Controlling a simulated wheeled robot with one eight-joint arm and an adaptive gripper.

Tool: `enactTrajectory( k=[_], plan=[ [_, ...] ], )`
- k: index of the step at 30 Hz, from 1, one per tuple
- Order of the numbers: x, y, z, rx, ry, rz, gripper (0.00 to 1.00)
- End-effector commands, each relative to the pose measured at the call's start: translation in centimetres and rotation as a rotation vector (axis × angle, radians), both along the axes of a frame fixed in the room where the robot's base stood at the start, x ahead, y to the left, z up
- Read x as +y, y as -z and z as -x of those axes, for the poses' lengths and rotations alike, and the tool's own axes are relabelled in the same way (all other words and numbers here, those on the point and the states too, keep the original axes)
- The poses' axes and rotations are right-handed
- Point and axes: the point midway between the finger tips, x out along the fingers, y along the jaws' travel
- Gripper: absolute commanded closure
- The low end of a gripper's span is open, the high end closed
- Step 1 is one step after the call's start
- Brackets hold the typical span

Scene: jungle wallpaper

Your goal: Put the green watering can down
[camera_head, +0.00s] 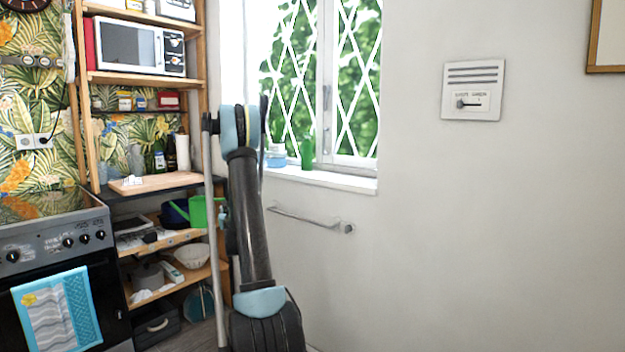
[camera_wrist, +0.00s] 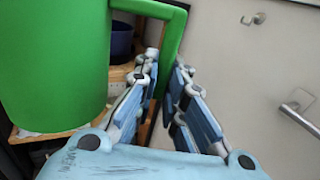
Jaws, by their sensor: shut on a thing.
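The green watering can (camera_wrist: 55,65) fills the left of the wrist view, its handle (camera_wrist: 172,45) running down between my fingers. My gripper (camera_wrist: 166,68) is shut on this handle. In the head view, part of the can (camera_head: 198,213) shows left of my arm, in front of the wooden shelf unit (camera_head: 200,105). My arm hides the rest of it and most of my gripper. I cannot tell whether the can's base touches a shelf board.
A dark blue pot (camera_head: 174,211) stands on the shelf behind the can. A white bowl (camera_head: 192,255) sits lower. A towel rail (camera_head: 305,216) sticks out from the wall at right. A green bottle (camera_head: 308,152) stands on the windowsill (camera_head: 330,180). The stove (camera_head: 60,243) is at left.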

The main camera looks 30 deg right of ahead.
Motion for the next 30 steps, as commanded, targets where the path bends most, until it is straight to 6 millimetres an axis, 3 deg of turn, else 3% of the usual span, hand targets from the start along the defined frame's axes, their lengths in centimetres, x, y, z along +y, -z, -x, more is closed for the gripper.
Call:
enactTrajectory(
  k=[5, 9, 15, 23, 30],
  plan=[
    [-5.9, -4.1, -1.6, 0.006, 0.121, -0.002, 1.00],
    [-11.6, -8.6, -2.3, 0.004, 0.241, -0.001, 1.00],
    [-19.4, -15.3, -1.7, -0.003, 0.407, 0.000, 1.00],
    [-28.3, -24.3, 1.5, -0.003, 0.615, 0.001, 1.00],
    [-35.0, -32.6, 6.5, -0.003, 0.796, 0.001, 1.00]
  ],
)
